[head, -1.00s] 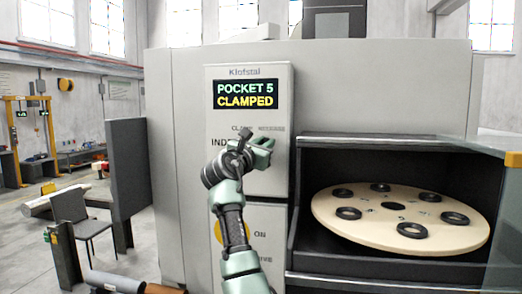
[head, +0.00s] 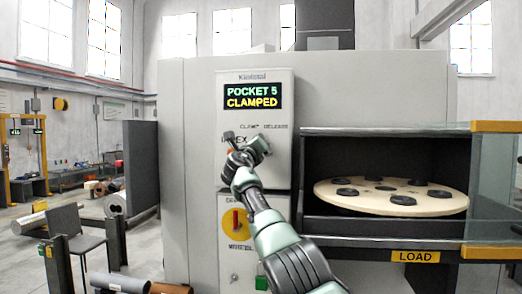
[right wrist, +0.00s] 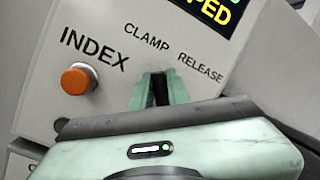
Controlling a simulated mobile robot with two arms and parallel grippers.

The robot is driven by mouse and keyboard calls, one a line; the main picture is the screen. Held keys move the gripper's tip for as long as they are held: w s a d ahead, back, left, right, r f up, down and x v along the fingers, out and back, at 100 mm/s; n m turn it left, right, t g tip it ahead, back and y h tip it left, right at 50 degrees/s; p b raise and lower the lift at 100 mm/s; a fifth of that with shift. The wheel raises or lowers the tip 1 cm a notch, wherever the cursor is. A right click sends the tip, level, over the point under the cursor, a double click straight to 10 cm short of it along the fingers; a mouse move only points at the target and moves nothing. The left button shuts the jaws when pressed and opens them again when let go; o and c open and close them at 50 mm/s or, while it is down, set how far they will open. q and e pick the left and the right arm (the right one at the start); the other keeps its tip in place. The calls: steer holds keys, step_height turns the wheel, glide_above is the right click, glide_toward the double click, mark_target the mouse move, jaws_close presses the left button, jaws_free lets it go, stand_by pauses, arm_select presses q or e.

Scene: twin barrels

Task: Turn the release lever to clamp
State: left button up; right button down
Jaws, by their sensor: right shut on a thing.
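The grey control panel (head: 275,175) carries a lit display (head: 252,96) that reads POCKET 5 CLAMPED. My right gripper (head: 262,146) is at the panel just below the CLAMP and RELEASE labels. In the right wrist view my right gripper (right wrist: 158,88) has its green fingers close together, with a dark gap between them, under those labels. It is shut on the release lever, which the fingers and gripper body mostly hide, so its angle cannot be told. My left gripper is not in view.
An orange INDEX button (right wrist: 79,78) sits left of my right fingers. A yellow and red rotary switch (head: 236,223) is lower on the panel. At right, a round pocket table (head: 448,203) with several dark rings stands in an open bay beside a glass door (head: 491,185).

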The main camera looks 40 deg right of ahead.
steer(key=shift+n+t+y, duration=0.3)
steer(key=shift+n, duration=0.4)
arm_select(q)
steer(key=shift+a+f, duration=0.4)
arm_select(e)
steer(key=shift+w+a+n, duration=0.1)
steer(key=shift+a+n, duration=0.05)
steer(key=shift+n, duration=0.25)
steer(key=shift+r, duration=0.1)
steer(key=c, duration=1.6)
jaws_free()
steer(key=shift+o, duration=1.2)
steer(key=shift+w, duration=0.15)
arm_select(q)
steer(key=shift+b, duration=0.3)
arm_select(e)
steer(key=shift+w+f, duration=0.1)
steer(key=shift+f, duration=0.25)
